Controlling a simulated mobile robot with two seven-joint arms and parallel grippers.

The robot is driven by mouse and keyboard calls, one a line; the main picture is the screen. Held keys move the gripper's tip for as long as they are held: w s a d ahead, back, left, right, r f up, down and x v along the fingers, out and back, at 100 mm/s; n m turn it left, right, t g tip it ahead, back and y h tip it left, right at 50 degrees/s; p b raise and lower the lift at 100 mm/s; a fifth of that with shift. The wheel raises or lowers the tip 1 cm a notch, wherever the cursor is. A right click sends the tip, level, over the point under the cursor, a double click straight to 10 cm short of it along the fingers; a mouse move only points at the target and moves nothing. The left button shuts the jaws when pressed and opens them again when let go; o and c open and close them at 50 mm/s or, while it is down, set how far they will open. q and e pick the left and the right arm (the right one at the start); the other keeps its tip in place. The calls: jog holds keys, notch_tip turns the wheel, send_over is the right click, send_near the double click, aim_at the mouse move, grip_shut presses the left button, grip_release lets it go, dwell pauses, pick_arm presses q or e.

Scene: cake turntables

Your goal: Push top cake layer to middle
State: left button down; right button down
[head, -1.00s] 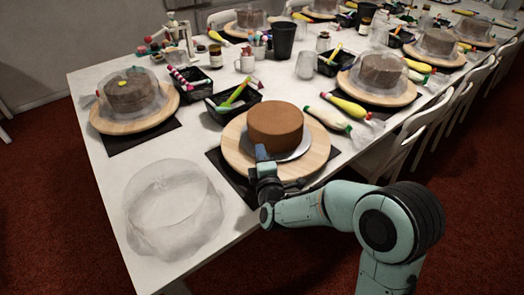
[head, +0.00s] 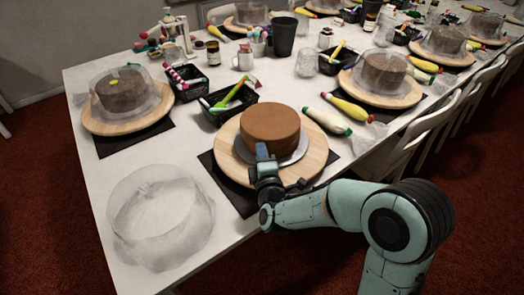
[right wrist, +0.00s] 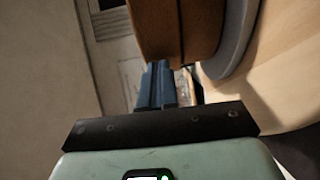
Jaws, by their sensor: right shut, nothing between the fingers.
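The brown cake (head: 271,130) sits on a silver cake board (head: 298,155) on a round wooden turntable (head: 313,165). In the right wrist view the cake (right wrist: 160,30) shows a seam between its layers, with the grey board (right wrist: 235,40) beside it. My right gripper (head: 262,152) is at the near side of the cake. Its blue fingers (right wrist: 160,82) are shut and empty, with their tips at the cake's side; whether they touch it is hard to tell. My left gripper is not in view.
A clear plastic wrap ring (head: 160,215) lies on the white table at the front left. Piping bags (head: 325,121) lie right of the turntable, and a black basket (head: 225,108) stands behind it. Another covered cake (head: 122,90) stands at left.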

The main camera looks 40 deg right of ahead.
jog(key=shift+w+d, duration=0.2)
jog(key=shift+d, duration=0.85)
